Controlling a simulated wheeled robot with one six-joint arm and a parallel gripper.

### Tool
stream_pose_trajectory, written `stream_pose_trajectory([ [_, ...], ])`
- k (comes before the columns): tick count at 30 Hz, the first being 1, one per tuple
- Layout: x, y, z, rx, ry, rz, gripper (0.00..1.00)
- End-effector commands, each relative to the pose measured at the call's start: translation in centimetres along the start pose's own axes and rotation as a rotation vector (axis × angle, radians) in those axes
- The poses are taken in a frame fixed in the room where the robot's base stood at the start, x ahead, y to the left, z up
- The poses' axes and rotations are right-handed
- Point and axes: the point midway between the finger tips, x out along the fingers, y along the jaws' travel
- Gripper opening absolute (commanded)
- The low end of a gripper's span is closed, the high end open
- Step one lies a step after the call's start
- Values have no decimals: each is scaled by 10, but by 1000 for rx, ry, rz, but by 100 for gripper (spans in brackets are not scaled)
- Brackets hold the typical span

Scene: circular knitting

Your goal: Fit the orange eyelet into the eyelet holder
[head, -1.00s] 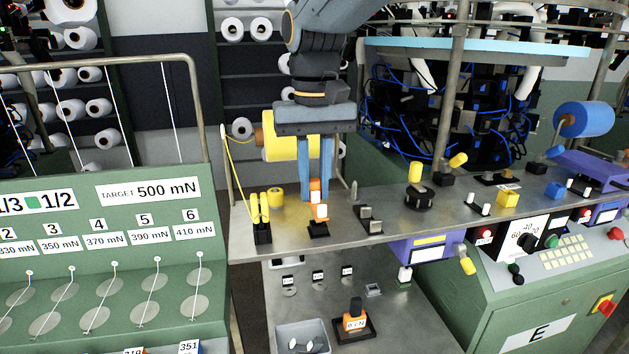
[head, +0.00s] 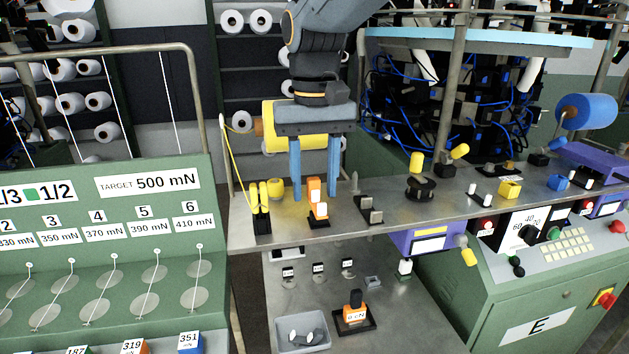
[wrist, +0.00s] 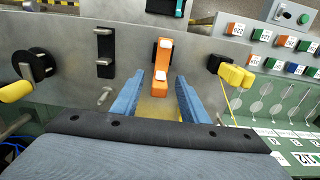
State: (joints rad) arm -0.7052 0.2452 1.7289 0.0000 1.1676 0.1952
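The orange eyelet (head: 314,188), with white parts, stands upright on the steel table. Its lower end is at a small black holder (head: 319,223); I cannot tell how deeply it is seated. The wrist view also shows the eyelet (wrist: 163,75), lying between my finger tips with a gap on each side. My gripper (head: 315,196) is open, its two blue fingers coming down from above behind and beside the eyelet. Neither finger visibly touches it. In the wrist view my gripper (wrist: 159,90) holds nothing.
A black holder with yellow pieces (head: 264,208) stands left of the eyelet. A black bracket with metal blocks (head: 370,210) and a black round part (head: 420,189) stand to the right. A yellow cone (head: 290,130) is behind my fingers. A grey bin (head: 302,342) is below.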

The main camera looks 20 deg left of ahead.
Motion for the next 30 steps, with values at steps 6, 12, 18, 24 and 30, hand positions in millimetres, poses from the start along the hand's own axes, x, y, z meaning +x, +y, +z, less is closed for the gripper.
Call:
stream_pose_trajectory([
  [6,0,0,0,0,0,0,40],
  [12,-15,0,-1,0,4,-1,40],
  [18,-48,0,-1,0,4,-1,40],
  [24,-72,0,-1,0,2,0,40],
  [30,-78,0,0,0,0,0,40],
])
